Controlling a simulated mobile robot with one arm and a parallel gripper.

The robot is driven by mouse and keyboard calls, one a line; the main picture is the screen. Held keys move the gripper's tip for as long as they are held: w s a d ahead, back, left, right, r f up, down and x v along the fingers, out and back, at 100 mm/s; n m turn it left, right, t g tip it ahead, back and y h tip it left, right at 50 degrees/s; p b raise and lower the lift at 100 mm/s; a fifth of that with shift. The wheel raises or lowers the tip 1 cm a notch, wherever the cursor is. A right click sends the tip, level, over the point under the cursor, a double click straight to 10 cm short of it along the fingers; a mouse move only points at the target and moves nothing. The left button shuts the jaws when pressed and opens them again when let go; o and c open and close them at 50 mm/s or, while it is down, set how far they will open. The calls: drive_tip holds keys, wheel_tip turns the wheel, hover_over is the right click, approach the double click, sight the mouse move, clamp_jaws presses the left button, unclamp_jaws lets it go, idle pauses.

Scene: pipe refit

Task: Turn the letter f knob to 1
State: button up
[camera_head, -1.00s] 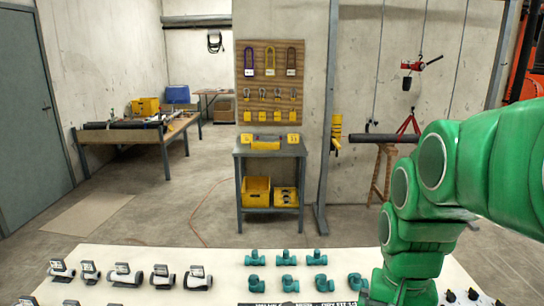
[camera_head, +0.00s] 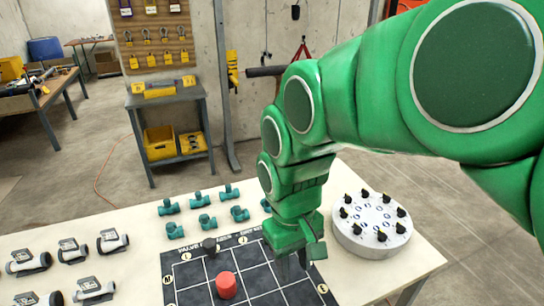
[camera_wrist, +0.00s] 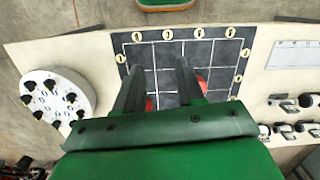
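A white round base (camera_head: 372,232) with several black knobs around its top stands on the right part of the table in the head view. It also shows at the left in the wrist view (camera_wrist: 58,98). Its blue markings are too small to read, so I cannot tell which knob is letter f or how it is set. My gripper (camera_head: 292,268) points down over the dark grid mat, left of the round base and apart from it. In the wrist view its two fingers (camera_wrist: 158,82) are apart with nothing visible between them.
The dark grid mat (camera_head: 190,276) has a red cylinder (camera_head: 226,286) on it. Teal fittings (camera_head: 205,222) stand behind it, and white pipe pieces (camera_head: 72,250) are at the left. A small work table (camera_head: 165,98) stands behind.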

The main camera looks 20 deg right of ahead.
drive_tip(key=w+d, duration=0.6)
drive_tip(key=w, duration=0.3)
drive_tip(key=m+t, duration=0.1)
hover_over(358, 226)
wheel_tip(358, 226, down, 11)
drive_tip(key=shift+f, duration=0.1)
drive_tip(key=shift+d+f, duration=0.1)
drive_tip(key=shift+f, duration=3.85)
clamp_jaws()
